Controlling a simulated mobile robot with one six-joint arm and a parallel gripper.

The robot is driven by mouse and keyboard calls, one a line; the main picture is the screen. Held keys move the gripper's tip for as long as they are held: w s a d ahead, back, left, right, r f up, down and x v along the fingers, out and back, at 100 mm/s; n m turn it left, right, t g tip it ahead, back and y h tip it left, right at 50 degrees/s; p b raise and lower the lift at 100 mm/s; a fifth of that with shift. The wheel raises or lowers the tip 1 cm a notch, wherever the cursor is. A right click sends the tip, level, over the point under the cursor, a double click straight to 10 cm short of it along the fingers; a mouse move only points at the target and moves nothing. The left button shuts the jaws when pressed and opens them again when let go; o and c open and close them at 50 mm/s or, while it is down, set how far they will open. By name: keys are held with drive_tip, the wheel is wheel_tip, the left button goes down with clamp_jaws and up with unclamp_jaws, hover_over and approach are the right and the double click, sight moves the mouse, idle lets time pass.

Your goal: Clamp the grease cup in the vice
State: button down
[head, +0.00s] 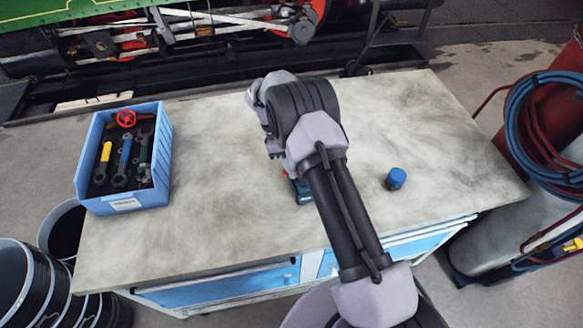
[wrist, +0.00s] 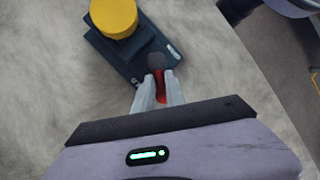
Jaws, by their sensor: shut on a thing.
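The vice shows as a dark blue body (wrist: 130,62) on the bench in the wrist view. In the head view its blue-green part (head: 303,192) is mostly hidden behind my arm. A yellow round thing (wrist: 113,16), apparently the grease cup, sits at the vice's upper end; whether the jaws touch it cannot be seen. A red handle (wrist: 160,88) with a dark round end (wrist: 156,61) joins the vice's near side. My gripper (wrist: 159,82) is shut on this red handle. In the head view my gripper's fingers are hidden behind the arm.
A blue cylinder (head: 396,178) stands on the bench (head: 225,150) to the right of my arm. A blue bin (head: 124,204) with several tools and a red wheel is at the left. Gas bottles and hoses (head: 545,130) stand beyond the right edge.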

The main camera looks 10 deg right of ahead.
drive_tip(key=shift+w+d+m+g+y, duration=0.2)
drive_tip(key=shift+m+y, duration=0.1)
drive_tip(key=shift+m, duration=0.45)
drive_tip(key=shift+w+d+m+g+y, duration=0.15)
drive_tip(key=shift+m+y, duration=0.15)
drive_tip(key=shift+m, duration=0.45)
drive_tip(key=c, duration=1.4)
unclamp_jaws()
